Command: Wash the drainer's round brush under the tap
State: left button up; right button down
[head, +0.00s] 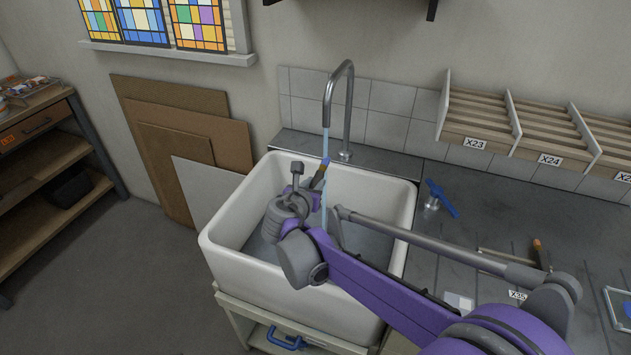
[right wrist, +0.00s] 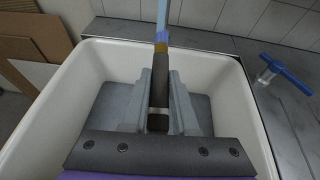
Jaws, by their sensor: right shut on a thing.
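My right gripper (head: 312,192) is over the white sink, shut on the handle of the brush (head: 319,174). The right wrist view shows the dark brush handle (right wrist: 160,82) between the fingers of that gripper (right wrist: 160,108), with a brass-coloured ferrule and a blue-violet tip pointing up and away. A pale blue water stream (head: 326,143) falls from the grey tap (head: 350,100). The brush tip is at the stream in both views. The sink (head: 385,195) is below the brush. My left gripper is not in view.
A blue-handled valve (head: 440,198) stands on the dark counter right of the sink. Another brush (head: 541,253) lies farther right, partly hidden by my arm. Wooden racks (head: 480,112) are above the counter. Boards (head: 180,98) lean on the wall to the left.

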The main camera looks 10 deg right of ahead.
jog(key=shift+a, duration=0.25)
jog(key=shift+d, duration=0.2)
jog(key=shift+d, duration=0.45)
jog(key=shift+a, duration=0.15)
jog(key=shift+a, duration=0.5)
jog(key=shift+s, duration=0.2)
jog(key=s+d, duration=0.1)
jog(key=s, duration=0.6)
jog(key=shift+s+d, duration=0.3)
dwell(1.2)
